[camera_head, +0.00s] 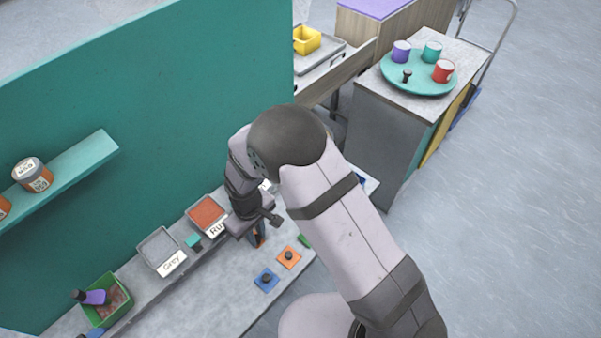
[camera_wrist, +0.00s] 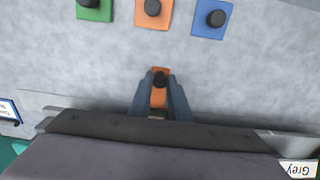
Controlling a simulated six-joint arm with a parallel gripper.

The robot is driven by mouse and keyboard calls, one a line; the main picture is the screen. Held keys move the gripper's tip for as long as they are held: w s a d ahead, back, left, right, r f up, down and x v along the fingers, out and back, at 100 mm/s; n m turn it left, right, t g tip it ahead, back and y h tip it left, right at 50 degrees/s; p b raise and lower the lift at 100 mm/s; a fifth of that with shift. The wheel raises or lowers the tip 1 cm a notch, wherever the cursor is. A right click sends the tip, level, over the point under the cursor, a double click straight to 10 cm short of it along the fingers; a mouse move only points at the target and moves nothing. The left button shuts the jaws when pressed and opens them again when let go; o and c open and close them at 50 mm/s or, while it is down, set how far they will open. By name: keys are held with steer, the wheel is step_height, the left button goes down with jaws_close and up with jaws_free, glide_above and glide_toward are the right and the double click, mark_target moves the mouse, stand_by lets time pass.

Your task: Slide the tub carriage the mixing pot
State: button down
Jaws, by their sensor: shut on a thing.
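An open tub of red-orange powder (camera_head: 207,212) with a label starting "Ru" and a tub of grey powder (camera_head: 160,249) labelled "Grey" sit in a row along the teal wall in the head view. A small teal block (camera_head: 193,240) lies between them. My gripper (camera_head: 258,240) is low over the grey worktop, to the right of the tubs. In the wrist view, my gripper (camera_wrist: 160,88) is shut on a narrow orange piece (camera_wrist: 159,98) with a dark top. I cannot tell which thing is the mixing pot; my arm hides part of the bench.
Square pads with dark knobs, blue (camera_head: 266,280), orange (camera_head: 289,257) and green (camera_head: 304,241), lie on the worktop. A green box (camera_head: 108,305) stands lower left. A shelf (camera_head: 80,170) with jars juts from the wall. A turntable (camera_head: 420,85) holds mugs at the back right.

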steer(key=shift+s+a, duration=7)
steer(key=shift+a, duration=0.1)
steer(key=shift+s+a+b, duration=1.5)
steer(key=shift+s+a, duration=4.65)
steer(key=shift+s+r, duration=0.1)
steer(key=c, duration=1.8)
jaws_free()
steer(key=shift+a, duration=0.1)
steer(key=shift+o, duration=0.2)
step_height(320, 180, up, 7)
steer(key=p, duration=0.5)
steer(key=shift+r, duration=0.2)
